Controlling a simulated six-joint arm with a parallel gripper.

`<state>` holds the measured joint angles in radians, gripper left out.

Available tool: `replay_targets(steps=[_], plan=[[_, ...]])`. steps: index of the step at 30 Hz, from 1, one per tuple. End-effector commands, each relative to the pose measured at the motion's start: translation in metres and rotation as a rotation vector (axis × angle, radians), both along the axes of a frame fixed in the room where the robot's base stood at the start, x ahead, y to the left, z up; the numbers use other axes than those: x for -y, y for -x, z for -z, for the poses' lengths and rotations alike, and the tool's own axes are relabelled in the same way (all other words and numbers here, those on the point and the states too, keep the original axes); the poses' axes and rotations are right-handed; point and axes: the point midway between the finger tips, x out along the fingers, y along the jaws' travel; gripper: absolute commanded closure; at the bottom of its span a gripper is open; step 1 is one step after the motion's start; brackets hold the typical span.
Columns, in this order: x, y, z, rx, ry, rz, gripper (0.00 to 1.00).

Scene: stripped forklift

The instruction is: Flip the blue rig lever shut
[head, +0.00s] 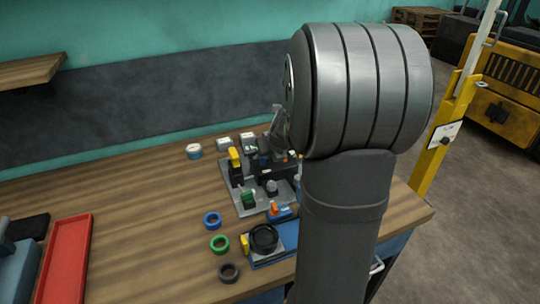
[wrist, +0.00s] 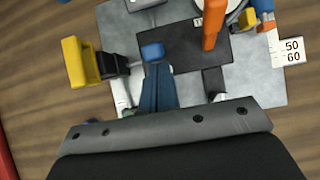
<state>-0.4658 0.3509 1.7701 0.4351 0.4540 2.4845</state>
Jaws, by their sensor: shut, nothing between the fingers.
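The blue lever (wrist: 157,88) shows in the wrist view as a blue bar with a brighter blue end (wrist: 153,52). It lies over a dark block on the rig's grey plate (wrist: 130,28). Its near end runs to the edge of my gripper (wrist: 165,122), which is shut and empty. I cannot tell whether they touch. In the head view my gripper (head: 278,125) hangs over the back of the rig (head: 245,207), mostly hidden by my arm. I cannot make out the blue lever there.
A yellow handle (wrist: 84,62) stands left of the blue lever and an orange one (wrist: 213,25) right of it. Blue (head: 212,220), green (head: 220,244) and dark (head: 229,272) rings lie before the rig. A red tray (head: 68,262) is at left. The bench's middle is clear.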

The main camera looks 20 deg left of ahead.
Motion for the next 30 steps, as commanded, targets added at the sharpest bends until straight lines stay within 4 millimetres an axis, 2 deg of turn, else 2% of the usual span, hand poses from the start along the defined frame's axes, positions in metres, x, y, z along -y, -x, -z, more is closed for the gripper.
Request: replay_targets(steps=[14, 30], plan=[[-0.025, -0.025, -0.015, 0.002, -0.001, -0.002, 1.0], [-0.047, -0.047, -0.017, 0.003, -0.002, -0.001, 1.0]])
